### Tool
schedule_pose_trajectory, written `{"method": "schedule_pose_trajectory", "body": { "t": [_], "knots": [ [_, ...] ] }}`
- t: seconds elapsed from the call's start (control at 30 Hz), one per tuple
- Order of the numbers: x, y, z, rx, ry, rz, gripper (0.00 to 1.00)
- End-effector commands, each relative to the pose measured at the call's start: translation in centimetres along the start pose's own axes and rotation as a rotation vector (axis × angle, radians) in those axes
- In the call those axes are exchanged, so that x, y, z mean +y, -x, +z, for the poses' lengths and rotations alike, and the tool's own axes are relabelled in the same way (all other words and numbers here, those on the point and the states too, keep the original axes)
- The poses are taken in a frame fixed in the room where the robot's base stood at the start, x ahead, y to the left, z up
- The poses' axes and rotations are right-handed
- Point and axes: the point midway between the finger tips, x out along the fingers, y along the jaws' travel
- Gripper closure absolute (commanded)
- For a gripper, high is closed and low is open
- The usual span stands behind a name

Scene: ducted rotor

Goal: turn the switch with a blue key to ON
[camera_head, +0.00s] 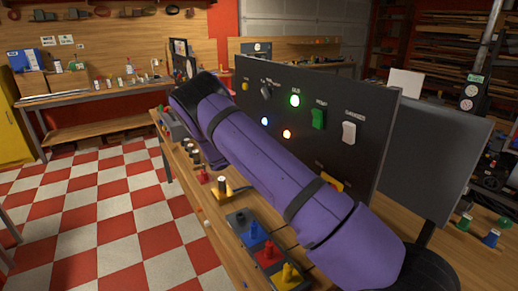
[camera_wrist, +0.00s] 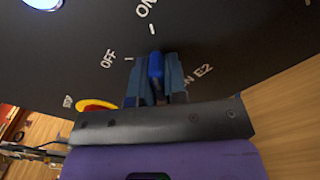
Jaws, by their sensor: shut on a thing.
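In the wrist view a blue key (camera_wrist: 156,68) stands on the dark panel (camera_wrist: 75,50). My gripper (camera_wrist: 155,60) is shut on the blue key, with one finger on each side of it. The key lies roughly in line with the tick by the ON label (camera_wrist: 145,8). The OFF label (camera_wrist: 108,58) and its tick are to the left. The foot of the key and its switch are hidden by my fingers. In the head view the panel (camera_head: 355,90) stands on the bench; my purple arm hides its lower left part, and the key and my gripper do not show.
On the bench in front are blue (camera_head: 254,232), red (camera_head: 268,252) and yellow (camera_head: 287,274) blocks. A red-yellow part (camera_wrist: 97,104) is left of my gripper.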

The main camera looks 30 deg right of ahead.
Motion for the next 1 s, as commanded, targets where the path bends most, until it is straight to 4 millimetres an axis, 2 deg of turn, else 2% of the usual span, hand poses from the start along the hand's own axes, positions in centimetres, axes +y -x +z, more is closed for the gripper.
{"method": "schedule_pose_trajectory", "body": {
  "t": [0.13, 0.17, 0.23, 0.27, 0.53, 0.67, 1.0],
  "knots": [
    [0.0, 0.1, -0.1, 0.002, -0.002, 0.001, 1.00],
    [0.0, 0.1, -0.1, 0.002, -0.002, 0.001, 0.82],
    [0.0, 0.1, -0.1, 0.002, -0.002, 0.001, 0.66],
    [0.0, 0.1, 0.0, 0.002, -0.002, 0.000, 0.62],
    [0.0, 0.1, 0.0, 0.001, 0.000, 0.000, 0.62],
    [0.0, 0.9, 0.0, 0.001, -0.001, 0.001, 0.62],
    [0.1, 7.0, -0.1, 0.004, -0.001, 0.003, 0.62]
  ]
}}
